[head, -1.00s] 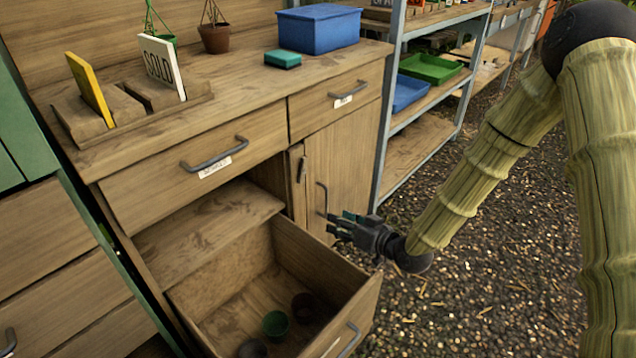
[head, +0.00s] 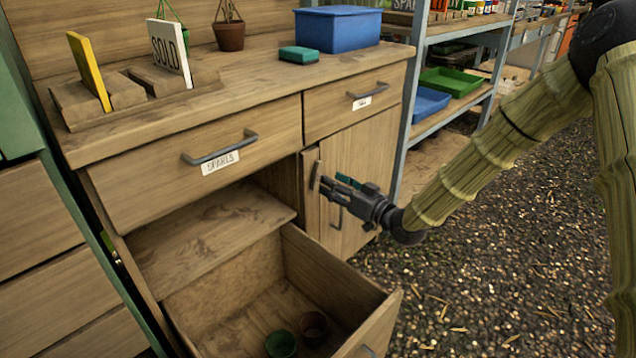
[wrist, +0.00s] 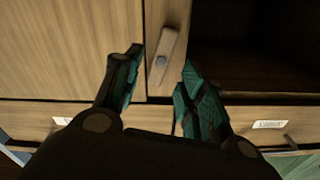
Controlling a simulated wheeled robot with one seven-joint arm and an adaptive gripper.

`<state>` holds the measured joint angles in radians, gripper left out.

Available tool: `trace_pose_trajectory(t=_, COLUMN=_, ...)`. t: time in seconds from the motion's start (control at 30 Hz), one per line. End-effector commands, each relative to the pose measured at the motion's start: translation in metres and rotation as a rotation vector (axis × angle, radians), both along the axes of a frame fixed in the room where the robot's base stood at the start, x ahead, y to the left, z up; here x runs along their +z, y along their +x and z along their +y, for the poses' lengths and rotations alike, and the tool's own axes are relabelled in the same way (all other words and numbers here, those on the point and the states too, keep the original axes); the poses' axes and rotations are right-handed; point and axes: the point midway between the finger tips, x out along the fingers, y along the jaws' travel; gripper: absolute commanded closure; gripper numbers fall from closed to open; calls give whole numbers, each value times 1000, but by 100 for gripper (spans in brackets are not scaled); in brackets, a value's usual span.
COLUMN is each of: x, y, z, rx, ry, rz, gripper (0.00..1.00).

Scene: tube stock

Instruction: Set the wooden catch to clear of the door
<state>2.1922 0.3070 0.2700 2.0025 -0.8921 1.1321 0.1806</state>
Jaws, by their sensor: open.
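The wooden catch (head: 315,176) is a short bar on the narrow post between the small cupboard door (head: 362,170) and the open bay. In the wrist view the catch (wrist: 168,48) stands nearly upright on the post, slightly tilted, with a grey pivot near one end. It appears to lie over the post, with its pivot end near the door seam. My gripper (head: 336,186) is open in front of the catch. In the wrist view its fingertips (wrist: 160,62) are on either side of the catch; I cannot tell whether they touch it.
An open lower drawer (head: 345,275) with pots inside juts out left of my gripper. The door handle (head: 338,215) is just below it. Closed upper drawers (head: 205,165) are above. Open gravel (head: 480,270) lies to the right.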

Motion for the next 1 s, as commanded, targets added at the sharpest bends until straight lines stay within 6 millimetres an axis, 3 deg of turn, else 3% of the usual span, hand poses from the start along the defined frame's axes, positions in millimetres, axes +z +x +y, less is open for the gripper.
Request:
trace_pose_trajectory(t=0.3, x=-2, y=28, z=32, rx=4, ry=-1, rz=0, gripper=59)
trace_pose_trajectory(t=0.73, x=0, y=34, z=38, rx=4, ry=0, rz=1, gripper=59)
trace_pose_trajectory(t=0.77, x=0, y=35, z=38, rx=4, ry=0, rz=1, gripper=61)
trace_pose_trajectory(t=0.9, x=0, y=34, z=38, rx=4, ry=0, rz=1, gripper=86)
trace_pose_trajectory(t=1.0, x=0, y=34, z=38, rx=4, ry=0, rz=1, gripper=100)
